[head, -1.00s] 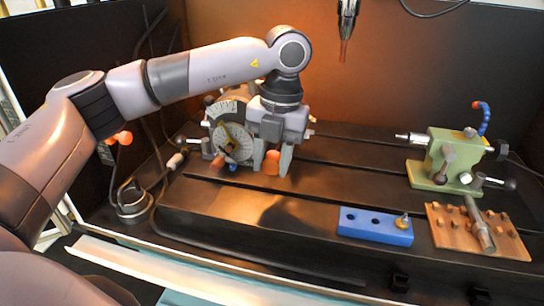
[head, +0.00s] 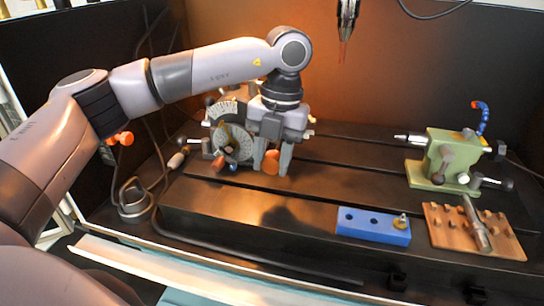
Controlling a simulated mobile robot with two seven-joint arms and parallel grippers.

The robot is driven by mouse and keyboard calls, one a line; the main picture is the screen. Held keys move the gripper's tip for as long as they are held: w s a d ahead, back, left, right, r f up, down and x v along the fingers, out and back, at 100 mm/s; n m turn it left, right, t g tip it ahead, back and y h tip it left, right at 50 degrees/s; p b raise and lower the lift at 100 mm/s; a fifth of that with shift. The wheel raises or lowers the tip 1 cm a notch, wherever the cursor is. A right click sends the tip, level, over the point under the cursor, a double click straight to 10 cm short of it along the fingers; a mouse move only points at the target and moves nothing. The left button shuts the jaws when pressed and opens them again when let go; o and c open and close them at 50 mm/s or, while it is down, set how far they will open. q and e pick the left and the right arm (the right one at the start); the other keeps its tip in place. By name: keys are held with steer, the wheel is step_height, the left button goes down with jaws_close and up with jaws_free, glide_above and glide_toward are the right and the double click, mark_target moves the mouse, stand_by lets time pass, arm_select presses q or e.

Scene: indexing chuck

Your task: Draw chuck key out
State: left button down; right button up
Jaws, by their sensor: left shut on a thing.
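The indexing chuck (head: 232,142), with its pale graduated dial, stands at the back left of the dark slotted table. My left gripper (head: 271,163) points down just to the right of the chuck's face. Its two grey fingers are shut on an orange piece, which looks like the handle of the chuck key (head: 271,162). The rest of the key is hidden by the fingers, and I cannot tell whether its tip is in the chuck. My right gripper is not in view.
A green tailstock (head: 444,160) stands at the right. In front of it is a wooden peg board (head: 450,235) with a metal bar lying on it. A blue block (head: 360,228) with holes sits at the front. A spindle (head: 347,15) hangs above. The table's middle is clear.

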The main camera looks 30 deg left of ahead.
arm_select(q)
steer(key=shift+s+f, duration=0.15)
steer(key=shift+s, duration=0.05)
steer(key=shift+s+d, duration=0.2)
steer(key=shift+s, duration=0.55)
steer(key=shift+s, duration=0.2)
steer(key=shift+s+d+b, duration=0.15)
steer(key=shift+s+b, duration=0.15)
